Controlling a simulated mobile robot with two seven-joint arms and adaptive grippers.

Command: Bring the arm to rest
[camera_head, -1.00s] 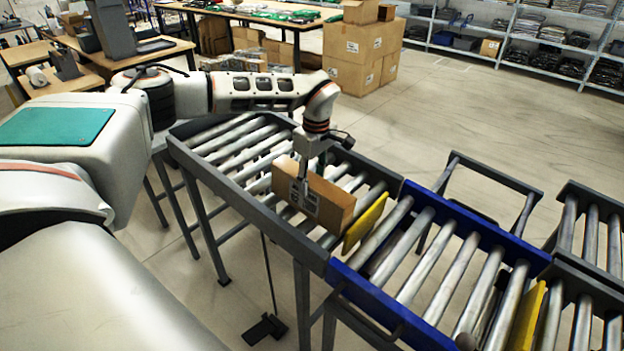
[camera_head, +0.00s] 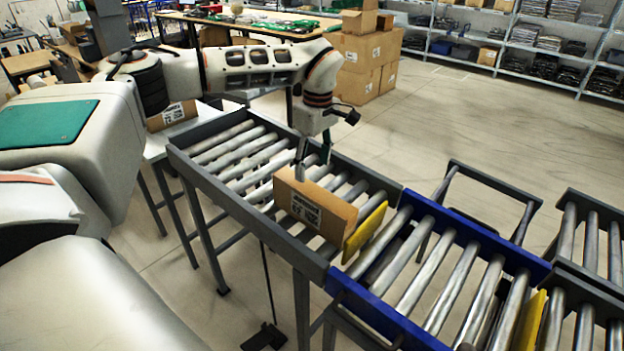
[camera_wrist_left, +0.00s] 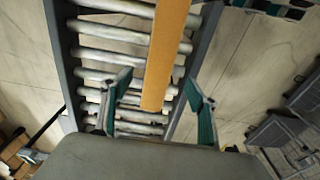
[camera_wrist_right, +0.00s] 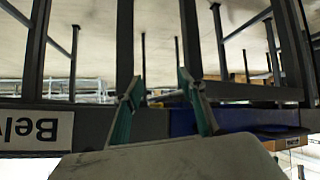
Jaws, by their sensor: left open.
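My left gripper (camera_head: 312,160) is above the roller conveyor, just over and behind a cardboard box. In the left wrist view its two green-padded fingers (camera_wrist_left: 157,105) are spread apart with nothing gripped between them. The cardboard box (camera_head: 316,212) stands upright on the rollers with its labelled face toward me; its narrow top edge shows in the left wrist view (camera_wrist_left: 165,50). My right gripper is outside the head view. In the right wrist view its fingers (camera_wrist_right: 160,100) are apart and hold nothing visible, with dark metal frames beyond.
A yellow plate (camera_head: 364,232) stands across the rollers beside the box. The conveyor rail (camera_head: 235,200) runs along the near side, and a blue-framed section (camera_head: 480,235) follows at right. Another labelled box (camera_head: 172,116) sits at left behind my arm. Stacked cartons (camera_head: 366,60) stand farther back.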

